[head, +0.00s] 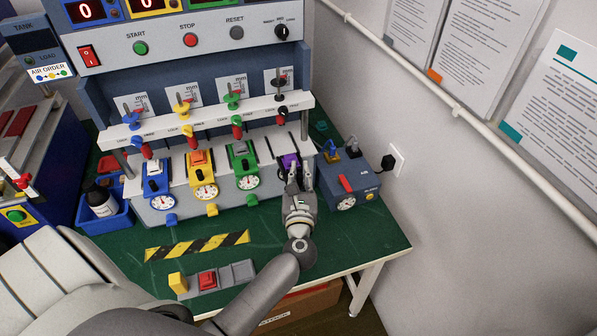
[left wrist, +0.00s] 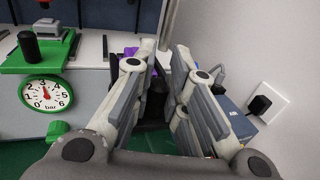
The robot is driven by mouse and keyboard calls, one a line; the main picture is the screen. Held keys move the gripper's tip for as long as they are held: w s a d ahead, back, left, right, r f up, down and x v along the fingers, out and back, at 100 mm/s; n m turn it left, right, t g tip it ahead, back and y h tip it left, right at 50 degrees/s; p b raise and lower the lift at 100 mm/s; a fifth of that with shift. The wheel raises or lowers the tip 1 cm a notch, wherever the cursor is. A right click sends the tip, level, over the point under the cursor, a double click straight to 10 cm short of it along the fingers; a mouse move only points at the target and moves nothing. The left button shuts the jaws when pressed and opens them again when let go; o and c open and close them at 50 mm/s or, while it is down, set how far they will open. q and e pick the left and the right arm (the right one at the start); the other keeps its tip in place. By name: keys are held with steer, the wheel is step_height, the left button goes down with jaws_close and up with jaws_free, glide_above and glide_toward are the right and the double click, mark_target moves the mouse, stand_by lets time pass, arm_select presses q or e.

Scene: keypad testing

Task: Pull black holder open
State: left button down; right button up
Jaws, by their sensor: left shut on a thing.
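The black holder is at the rightmost station of the test bench, mostly hidden by my left gripper (head: 300,180). A dark part of the black holder (left wrist: 156,100) shows between my gripper's fingers (left wrist: 158,72) in the left wrist view. The fingers are shut on it. A purple piece (head: 289,161) sits just behind the fingertips, and a bit of it shows in the left wrist view (left wrist: 131,51). How far the holder is open cannot be told. My right gripper is not in view.
Blue (head: 156,181), yellow (head: 202,176) and green (head: 243,165) holders with gauges stand left of my gripper. A blue-grey box (head: 352,181) with a red switch is close on the right.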

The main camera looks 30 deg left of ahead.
arm_select(q)
steer(key=c, duration=1.4)
jaws_free()
steer(key=v, duration=1.2)
steer(key=shift+f, duration=0.1)
